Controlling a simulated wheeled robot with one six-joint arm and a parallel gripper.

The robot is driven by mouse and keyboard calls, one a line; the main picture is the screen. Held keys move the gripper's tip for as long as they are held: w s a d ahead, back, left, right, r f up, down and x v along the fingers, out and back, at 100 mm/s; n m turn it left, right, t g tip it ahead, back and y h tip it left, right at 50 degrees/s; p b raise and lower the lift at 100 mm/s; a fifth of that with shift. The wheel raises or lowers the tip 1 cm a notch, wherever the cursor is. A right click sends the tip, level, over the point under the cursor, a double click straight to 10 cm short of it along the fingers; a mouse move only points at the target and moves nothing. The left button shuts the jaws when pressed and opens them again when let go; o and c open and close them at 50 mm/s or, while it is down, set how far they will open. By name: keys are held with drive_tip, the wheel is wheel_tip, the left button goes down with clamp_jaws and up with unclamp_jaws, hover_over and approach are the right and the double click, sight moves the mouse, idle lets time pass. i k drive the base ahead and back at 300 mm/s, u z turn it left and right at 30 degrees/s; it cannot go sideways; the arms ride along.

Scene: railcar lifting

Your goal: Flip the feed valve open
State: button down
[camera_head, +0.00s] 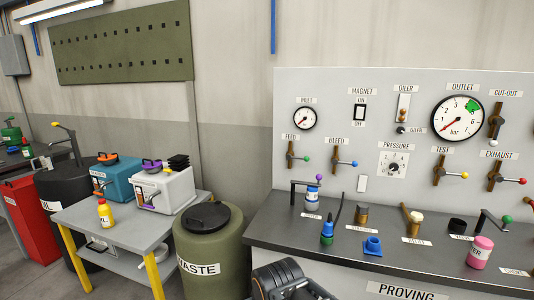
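The feed valve (291,155) is at the left of the grey wall panel, under the FEED label and below the INLET gauge. Its brass body stands upright, and its lever points right, roughly level, ending in a green knob (306,157). Nothing touches it. A dark part of my own arm shows at the bottom edge, well below the valve. My gripper's fingers are not in view.
The bleed valve (336,160) with a blue knob is just right of the feed valve. The bench (330,238) below holds bottles, brushes and small parts. A bent-handled tool (300,183) stands below the feed valve. A waste bin (208,243) stands left of the bench.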

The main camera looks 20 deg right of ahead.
sight(289, 156)
drive_tip(key=u, duration=0.15)
drive_tip(key=i, duration=0.9)
drive_tip(key=z, duration=0.8)
drive_tip(key=i, duration=0.5)
drive_tip(key=z, duration=0.4)
